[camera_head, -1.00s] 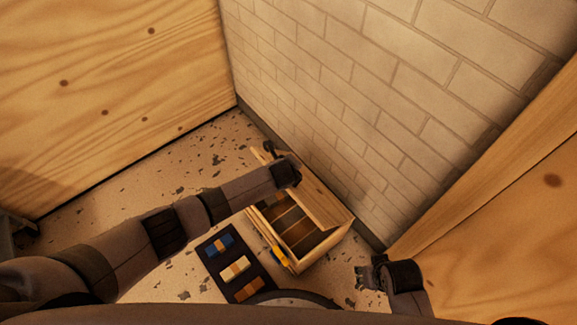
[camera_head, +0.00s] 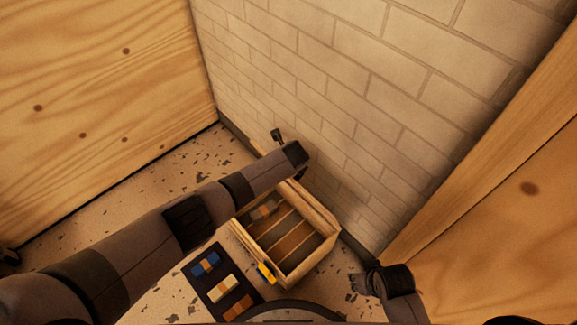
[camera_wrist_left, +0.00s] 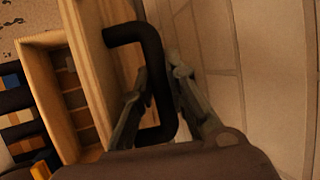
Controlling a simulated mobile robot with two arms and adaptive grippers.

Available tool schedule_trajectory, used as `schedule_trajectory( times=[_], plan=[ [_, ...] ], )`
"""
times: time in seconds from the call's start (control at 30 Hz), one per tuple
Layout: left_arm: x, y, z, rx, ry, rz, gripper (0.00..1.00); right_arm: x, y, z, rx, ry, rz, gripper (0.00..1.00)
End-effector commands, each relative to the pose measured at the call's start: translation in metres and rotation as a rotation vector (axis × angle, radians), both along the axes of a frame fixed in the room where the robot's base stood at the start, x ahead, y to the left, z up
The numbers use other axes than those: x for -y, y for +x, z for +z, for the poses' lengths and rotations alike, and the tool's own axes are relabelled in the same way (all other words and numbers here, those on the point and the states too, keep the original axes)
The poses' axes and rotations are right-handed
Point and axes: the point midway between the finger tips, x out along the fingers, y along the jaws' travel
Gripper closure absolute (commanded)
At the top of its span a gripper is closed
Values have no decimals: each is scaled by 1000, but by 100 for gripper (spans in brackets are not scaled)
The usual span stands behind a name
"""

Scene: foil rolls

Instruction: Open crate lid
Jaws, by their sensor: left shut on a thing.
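The wooden crate (camera_head: 298,278) stands on the floor by the brick wall, its divided inside open to view. Its lid (camera_head: 318,207) is raised to about upright on the wall side, partly hidden behind my left arm. In the left wrist view the lid (camera_wrist_left: 88,45) carries a black bent handle (camera_wrist_left: 125,33). My left gripper (camera_wrist_left: 159,74) has its fingers on either side of this handle and is shut on it. In the head view its fingers are mostly hidden. My right gripper (camera_head: 357,283) is low, right of the crate, apart from it; its finger gap is unclear.
A dark panel (camera_head: 207,287) with blue, cream and orange banded rolls lies left of the crate. The brick wall (camera_head: 330,90) rises close behind the lid.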

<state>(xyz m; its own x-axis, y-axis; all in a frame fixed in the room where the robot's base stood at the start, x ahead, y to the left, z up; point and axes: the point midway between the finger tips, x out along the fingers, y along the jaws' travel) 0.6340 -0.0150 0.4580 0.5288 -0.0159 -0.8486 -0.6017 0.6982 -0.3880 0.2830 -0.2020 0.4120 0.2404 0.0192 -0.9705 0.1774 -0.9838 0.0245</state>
Motion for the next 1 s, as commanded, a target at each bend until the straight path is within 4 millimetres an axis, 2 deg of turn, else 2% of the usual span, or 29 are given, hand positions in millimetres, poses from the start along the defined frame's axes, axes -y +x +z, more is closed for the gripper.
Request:
schedule_trajectory(
  times=[0.53, 0.57, 0.7, 1.0],
  plan=[
    [5, 5, 4, 6, -5, 0, 100, 0, 2, 8, 5, 0, -1, 65],
    [5, 5, 4, 6, -5, 0, 86, 0, 2, 8, 5, 0, -1, 65],
    [4, 4, 3, 5, -4, 0, 77, 0, 2, 8, 5, 0, -1, 65],
    [4, 3, 2, 1, -2, 0, 77, 1, 0, 6, -1, -1, -1, 65]
  ],
)
